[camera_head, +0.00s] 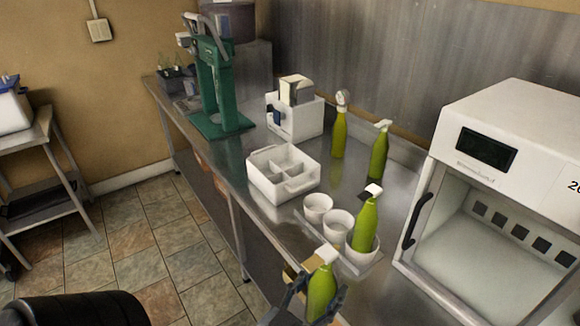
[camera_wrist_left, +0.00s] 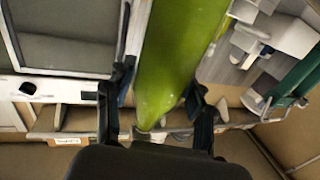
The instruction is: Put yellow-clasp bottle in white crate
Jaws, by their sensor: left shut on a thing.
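My left gripper (camera_head: 318,300) is shut on a green bottle (camera_head: 322,290) at the bottom of the head view. The bottle is roughly upright, and its top looks pale yellowish, so it appears to be the yellow-clasp bottle. In the left wrist view the green bottle (camera_wrist_left: 180,65) runs between the two dark fingers (camera_wrist_left: 155,115); its clasp is out of that view. The white crate (camera_head: 265,184) stands on the steel bench, farther back and left of the held bottle. Its visible compartments look empty. My right gripper is not in view.
Three white cups (camera_head: 318,204) stand in a row between crate and gripper; the nearest holds a green bottle (camera_head: 367,222). Two more green bottles (camera_head: 339,134) (camera_head: 378,155) stand behind. A white box (camera_head: 294,118), green stand (camera_head: 212,85) and white cabinet (camera_head: 515,110) surround the crate area.

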